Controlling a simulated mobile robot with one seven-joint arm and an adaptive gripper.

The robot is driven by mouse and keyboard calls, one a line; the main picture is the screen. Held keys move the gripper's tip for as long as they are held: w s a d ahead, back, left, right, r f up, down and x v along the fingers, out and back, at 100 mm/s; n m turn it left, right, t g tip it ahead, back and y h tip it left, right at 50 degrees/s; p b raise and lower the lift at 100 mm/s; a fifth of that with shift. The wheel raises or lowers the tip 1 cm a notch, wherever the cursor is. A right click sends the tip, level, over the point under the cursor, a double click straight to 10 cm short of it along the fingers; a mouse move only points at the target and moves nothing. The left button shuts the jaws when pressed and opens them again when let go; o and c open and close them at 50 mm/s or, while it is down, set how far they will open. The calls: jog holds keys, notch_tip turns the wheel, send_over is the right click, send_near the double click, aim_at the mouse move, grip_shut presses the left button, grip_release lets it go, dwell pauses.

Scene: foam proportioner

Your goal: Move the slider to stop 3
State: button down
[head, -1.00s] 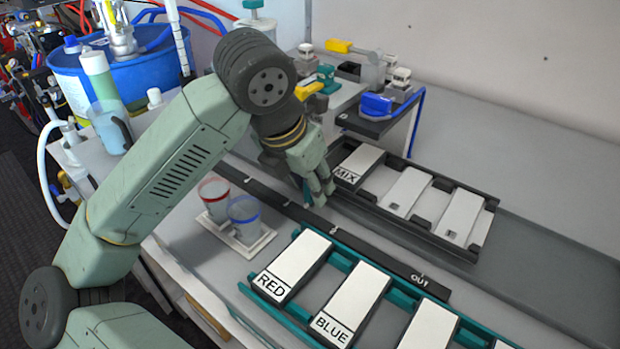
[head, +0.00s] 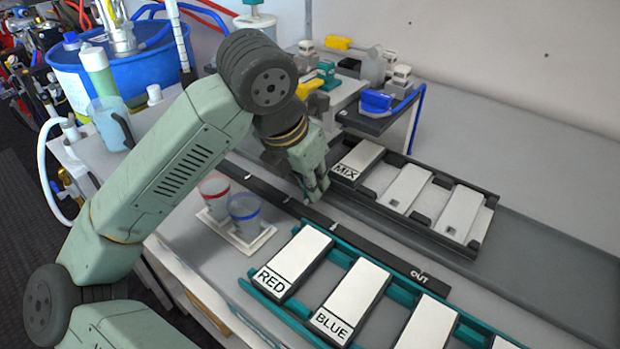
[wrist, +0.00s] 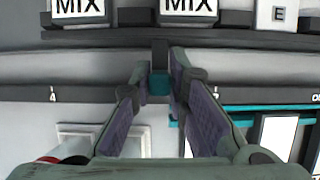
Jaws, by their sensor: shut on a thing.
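The slider shows in the wrist view as a small teal block (wrist: 159,82) with a dark upright piece behind it. My gripper (wrist: 160,88) is shut on the teal block, which sits between its fingertips. In the head view my gripper (head: 316,196) reaches down at the dark rail (head: 375,246), and its fingers hide the slider. The rail's mark 4 (wrist: 52,94) is left of the slider in the wrist view. Another mark, which looks like 2 (wrist: 217,95), is to its right. A mark between them, behind the fingers, cannot be seen. OUT (head: 418,276) is at the rail's near right end.
A dark rack with the MIX block (head: 358,160) lies just behind the rail. A teal rack with RED (head: 300,258) and BLUE (head: 353,298) blocks is in front. Red-rimmed (head: 214,197) and blue-rimmed (head: 243,216) cups stand on a pale tray left of my gripper.

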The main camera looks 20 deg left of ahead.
dwell(0.4)
jog(key=a+b, duration=0.1)
jog(key=w+a+b, duration=0.1)
jog(key=a, duration=0.1)
jog(key=shift+w+f, duration=0.1)
jog(key=shift+a, duration=0.1)
jog(key=c, duration=1.6)
grip_release()
jog(key=shift+o, duration=0.2)
jog(key=v, duration=1.2)
